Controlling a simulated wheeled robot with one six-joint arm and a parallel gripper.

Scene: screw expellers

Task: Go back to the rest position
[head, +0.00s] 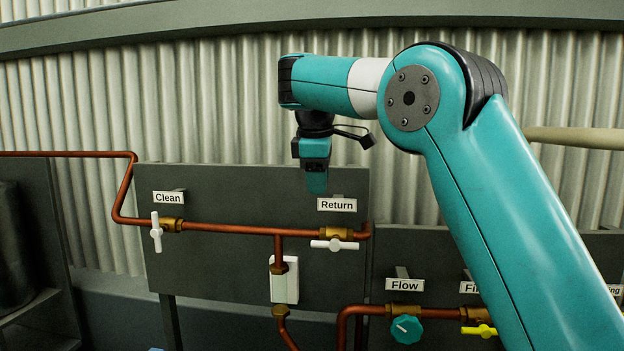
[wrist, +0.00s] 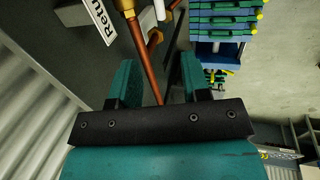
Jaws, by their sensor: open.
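My gripper (head: 316,182) hangs from my teal arm in the head view, pointing down in front of the dark panel, just above and left of the "Return" label. In the wrist view my gripper (wrist: 158,85) shows two teal fingers set wide apart with nothing between them. It is apart from the valves. The white "Return" valve handle (head: 334,245) lies level on the copper pipe below. The white "Clean" valve handle (head: 156,232) hangs upright at the left.
A copper pipe (head: 230,229) runs across the dark panel (head: 215,275). A teal "Flow" knob (head: 406,329) and a yellow handle (head: 482,331) are at lower right. A corrugated wall (head: 220,100) stands behind. In the wrist view, blue and green stacked items (wrist: 222,25) are at the top.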

